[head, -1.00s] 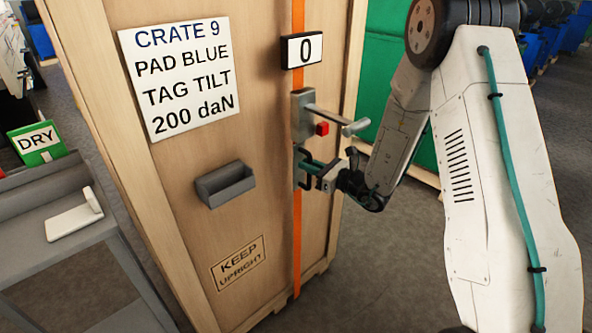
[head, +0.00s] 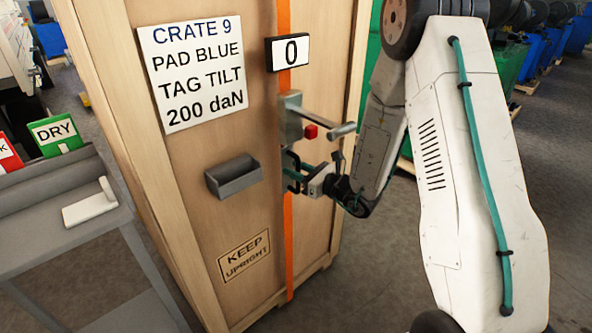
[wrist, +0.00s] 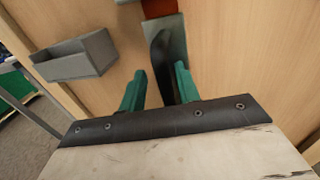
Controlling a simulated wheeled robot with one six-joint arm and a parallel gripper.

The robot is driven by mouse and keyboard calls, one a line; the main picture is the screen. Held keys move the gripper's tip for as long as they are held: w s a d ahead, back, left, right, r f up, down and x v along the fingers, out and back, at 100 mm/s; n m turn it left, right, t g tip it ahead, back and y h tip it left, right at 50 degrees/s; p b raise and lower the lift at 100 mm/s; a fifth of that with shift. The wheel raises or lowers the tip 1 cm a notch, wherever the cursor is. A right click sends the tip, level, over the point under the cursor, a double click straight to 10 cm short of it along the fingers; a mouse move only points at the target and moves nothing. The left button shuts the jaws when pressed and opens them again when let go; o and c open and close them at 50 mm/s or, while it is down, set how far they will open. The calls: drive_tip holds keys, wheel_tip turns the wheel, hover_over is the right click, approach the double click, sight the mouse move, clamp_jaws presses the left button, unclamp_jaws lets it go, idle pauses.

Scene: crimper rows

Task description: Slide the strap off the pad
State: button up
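An orange strap (head: 289,245) runs down the face of the wooden crate (head: 205,165). A grey metal tensioner (head: 290,115) with a lever (head: 340,131) and a red button (head: 311,132) sits over it. My gripper (head: 291,172) is just below the tensioner at the strap. In the wrist view its two green fingers (wrist: 160,80) stand apart. A dark curved piece (wrist: 160,60) hangs from a grey plate (wrist: 178,45) between them, with gaps on both sides. The strap also shows as a reddish bit (wrist: 158,8) at the top. I cannot tell which part is the pad.
A counter (head: 294,51) reading 0 is above the tensioner. A grey bin (head: 234,180) juts from the crate left of my gripper. A sign (head: 200,70) reads Crate 9, pad blue, tag tilt, 200 daN. A grey cart (head: 45,245) with a DRY card (head: 55,133) stands left.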

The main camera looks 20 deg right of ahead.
drive_tip(key=shift+d, duration=0.1)
drive_tip(key=v, duration=0.7)
drive_tip(key=shift+s+d, duration=0.15)
drive_tip(key=shift+s, duration=0.2)
